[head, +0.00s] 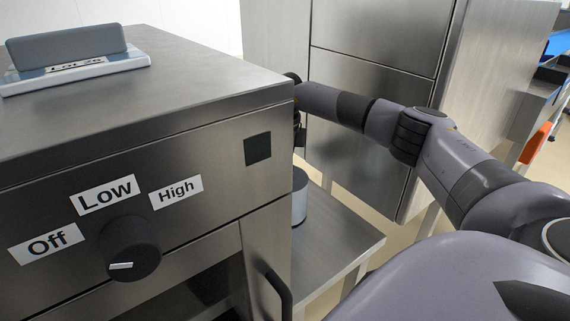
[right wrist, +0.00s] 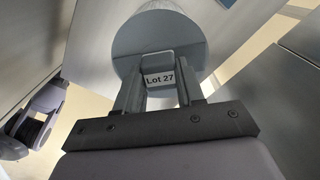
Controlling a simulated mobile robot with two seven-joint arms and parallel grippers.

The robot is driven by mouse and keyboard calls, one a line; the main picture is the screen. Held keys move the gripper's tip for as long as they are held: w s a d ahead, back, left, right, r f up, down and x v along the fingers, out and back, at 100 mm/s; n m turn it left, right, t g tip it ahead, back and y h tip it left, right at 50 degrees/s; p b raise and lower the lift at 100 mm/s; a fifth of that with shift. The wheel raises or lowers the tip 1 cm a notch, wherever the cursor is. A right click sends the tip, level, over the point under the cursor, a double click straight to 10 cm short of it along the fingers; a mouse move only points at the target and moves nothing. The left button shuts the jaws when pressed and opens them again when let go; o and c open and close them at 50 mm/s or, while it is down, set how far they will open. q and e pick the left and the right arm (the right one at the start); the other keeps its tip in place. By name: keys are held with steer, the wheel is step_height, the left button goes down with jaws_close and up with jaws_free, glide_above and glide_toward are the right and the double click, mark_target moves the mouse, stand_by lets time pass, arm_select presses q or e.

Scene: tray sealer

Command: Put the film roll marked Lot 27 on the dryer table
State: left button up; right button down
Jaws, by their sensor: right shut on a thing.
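The film roll marked Lot 27 is a grey cylinder with a small tab on top. In the right wrist view the roll (right wrist: 125,48) shows beyond the fingers, with its label facing the camera. My right gripper (right wrist: 160,88) is shut on the roll's tab. In the head view the roll (head: 300,197) is partly hidden behind the machine's right edge, at a low steel table (head: 335,240). I cannot tell whether its base touches the tabletop. My right gripper is mostly hidden by the machine's corner there. My left gripper is not in view.
A steel machine (head: 190,150) with an Off/Low/High knob (head: 130,248) fills the left. On top lies a pale plate with a grey block (head: 68,46), its label apparently Lot 26. Steel cabinets (head: 375,60) stand behind. The low table's visible right part is bare.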

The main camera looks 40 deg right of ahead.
steer(key=shift+r+p, duration=0.2)
steer(key=shift+p, duration=0.15)
steer(key=shift+f, duration=0.25)
stand_by(0.7)
steer(key=c, duration=0.6)
jaws_free()
steer(key=shift+f, duration=0.1)
steer(key=c, duration=0.3)
